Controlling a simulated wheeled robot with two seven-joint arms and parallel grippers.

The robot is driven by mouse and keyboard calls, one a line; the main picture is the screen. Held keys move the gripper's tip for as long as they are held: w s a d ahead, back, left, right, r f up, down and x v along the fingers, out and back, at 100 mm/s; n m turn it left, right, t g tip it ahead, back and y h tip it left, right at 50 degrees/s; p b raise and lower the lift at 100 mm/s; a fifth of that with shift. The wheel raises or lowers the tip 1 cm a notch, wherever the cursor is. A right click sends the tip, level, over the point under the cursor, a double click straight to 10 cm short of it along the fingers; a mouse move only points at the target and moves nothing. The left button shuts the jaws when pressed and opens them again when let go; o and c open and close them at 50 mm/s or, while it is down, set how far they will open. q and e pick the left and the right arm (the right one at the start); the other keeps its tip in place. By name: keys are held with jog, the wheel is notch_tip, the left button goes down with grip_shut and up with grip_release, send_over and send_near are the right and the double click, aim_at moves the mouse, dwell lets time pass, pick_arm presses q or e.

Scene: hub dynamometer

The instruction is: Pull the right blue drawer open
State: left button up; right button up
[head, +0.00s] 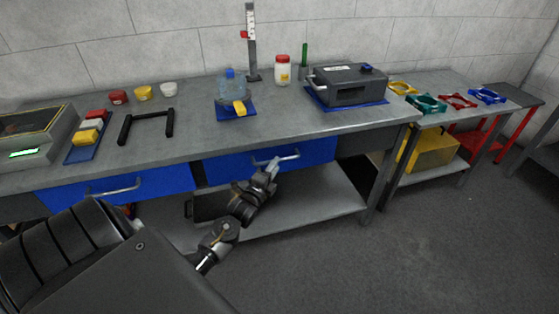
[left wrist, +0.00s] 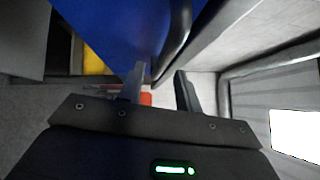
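The right blue drawer (head: 225,168) sits under the workbench and looks shut. Its grey bar handle (head: 290,156) runs across the front. My left gripper (head: 272,168) is at the handle, its fingers over the handle's left part. In the left wrist view, the blue drawer front (left wrist: 105,25) fills the top and the handle (left wrist: 177,40) reaches down toward the gap between the fingers. My left gripper (left wrist: 160,88) is open there; whether a finger touches the handle I cannot tell. My right gripper is not in view.
The left blue drawer (head: 120,187) looks shut. A lower shelf (head: 320,195) lies below the drawer. The floor at the right (head: 430,240) is clear.

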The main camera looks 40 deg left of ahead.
pick_arm(q)
jog(key=shift+x, duration=1.95)
jog(key=shift+c, duration=0.4)
grip_shut()
